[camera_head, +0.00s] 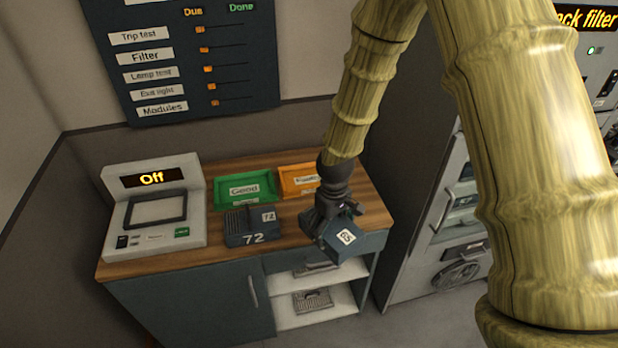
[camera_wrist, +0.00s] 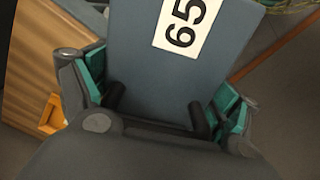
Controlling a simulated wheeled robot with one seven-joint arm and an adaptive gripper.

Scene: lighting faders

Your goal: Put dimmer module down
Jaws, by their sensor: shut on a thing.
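My gripper (camera_head: 322,220) is shut on a blue-grey dimmer module (camera_head: 346,240) with a white label reading 65. It holds the module tilted at the right front edge of the wooden counter. I cannot tell whether the module touches the counter. In the wrist view the module (camera_wrist: 165,75) sits between the two teal-padded fingers, its label upward in the picture. A second module (camera_head: 252,238) marked 72 stands on the counter to the left of my gripper. A green tray (camera_head: 245,204) labelled Good and an orange tray (camera_head: 299,194) with a partly hidden label lie behind.
A tester (camera_head: 153,222) showing Off stands at the counter's (camera_head: 190,265) left end. Below on the right are open shelves (camera_head: 315,301) holding grey parts. A grey cabinet (camera_head: 432,215) stands to the right. A board (camera_head: 183,60) with sliders hangs on the wall.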

